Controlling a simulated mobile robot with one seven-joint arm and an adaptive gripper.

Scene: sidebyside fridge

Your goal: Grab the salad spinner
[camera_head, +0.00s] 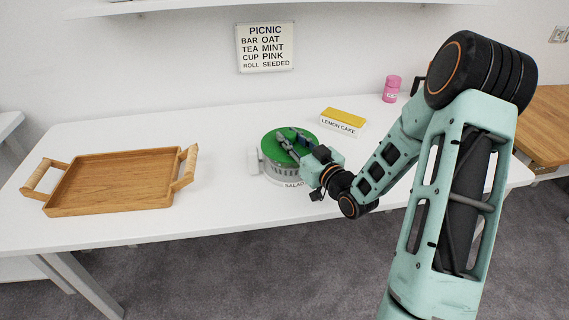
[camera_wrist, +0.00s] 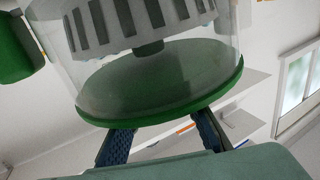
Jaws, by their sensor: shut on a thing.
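The salad spinner (camera_head: 274,168) stands on the white table near its middle. It has a clear body, a pale slotted basket and a round green lid. My gripper (camera_head: 292,143) reaches in from the right over the lid and is shut on the spinner. In the wrist view the spinner (camera_wrist: 150,25) fills the upper middle, with its green lid rim close to the two blue fingers of my gripper (camera_wrist: 165,143). The exact contact between fingers and spinner is hidden.
A wooden tray (camera_head: 125,181) with two handles lies at left. A yellow-topped lemon cake box (camera_head: 342,121) and a pink container (camera_head: 391,89) stand behind at right. A small label reading "SALAD" (camera_head: 292,184) is at the spinner's front. A picnic sign (camera_head: 265,47) hangs on the wall.

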